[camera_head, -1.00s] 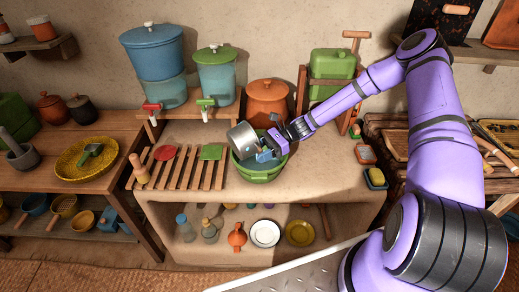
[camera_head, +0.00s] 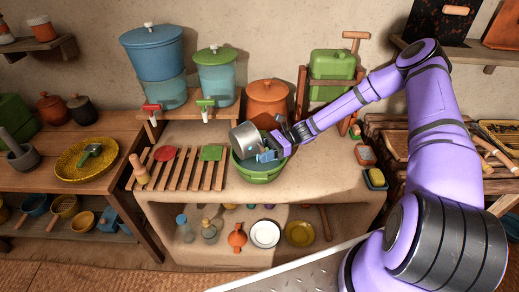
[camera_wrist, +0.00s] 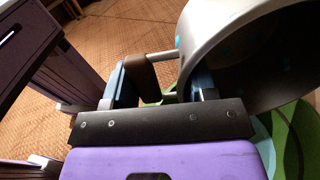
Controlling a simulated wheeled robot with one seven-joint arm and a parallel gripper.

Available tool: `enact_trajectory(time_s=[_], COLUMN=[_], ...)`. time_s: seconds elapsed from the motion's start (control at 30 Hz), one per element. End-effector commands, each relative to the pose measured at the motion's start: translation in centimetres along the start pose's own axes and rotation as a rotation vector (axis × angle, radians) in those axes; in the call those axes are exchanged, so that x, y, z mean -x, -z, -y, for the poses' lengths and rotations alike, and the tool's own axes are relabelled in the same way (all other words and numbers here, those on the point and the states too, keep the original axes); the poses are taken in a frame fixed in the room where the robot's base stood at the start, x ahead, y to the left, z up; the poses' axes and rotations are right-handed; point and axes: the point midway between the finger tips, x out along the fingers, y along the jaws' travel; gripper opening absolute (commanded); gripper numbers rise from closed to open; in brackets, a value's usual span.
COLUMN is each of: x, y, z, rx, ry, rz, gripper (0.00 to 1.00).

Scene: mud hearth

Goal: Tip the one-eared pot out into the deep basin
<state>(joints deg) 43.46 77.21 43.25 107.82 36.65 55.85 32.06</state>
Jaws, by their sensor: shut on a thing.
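The one-eared pot (camera_head: 245,138) is grey metal and is held tilted over the left part of the green deep basin (camera_head: 258,178). My gripper (camera_head: 269,153) is shut on the pot's ear, to the right of its body. In the wrist view my gripper (camera_wrist: 155,88) has the brown ear (camera_wrist: 139,76) between its fingers. The pot (camera_wrist: 215,35) fills the upper right there, its mouth turned toward the lower right and its inside dark. The green basin (camera_wrist: 293,130) shows below it. I cannot tell what is left inside the pot.
A slatted rack (camera_head: 190,176) with red and green pieces is left of the basin. An orange lidded pot (camera_head: 267,102) stands close behind it. Tapped blue containers (camera_head: 215,75) stand behind left. Bare counter (camera_head: 325,180) lies to the right, up to a sponge dish (camera_head: 375,178).

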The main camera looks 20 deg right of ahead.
Motion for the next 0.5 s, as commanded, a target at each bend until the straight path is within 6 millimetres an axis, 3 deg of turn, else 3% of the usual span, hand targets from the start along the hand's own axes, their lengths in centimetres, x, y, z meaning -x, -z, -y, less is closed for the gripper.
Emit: enact_trajectory(time_s=[0.2,0.3,0.5], x=[0.0,-0.7,-2.8], y=[-0.1,0.0,-2.9], z=[0.0,0.0,-0.1], rx=[0.001,0.007,0.014], ry=[-0.001,-0.004,-0.004], rz=[0.008,-0.098,-0.246], gripper=[0.00,0.00,0.00])
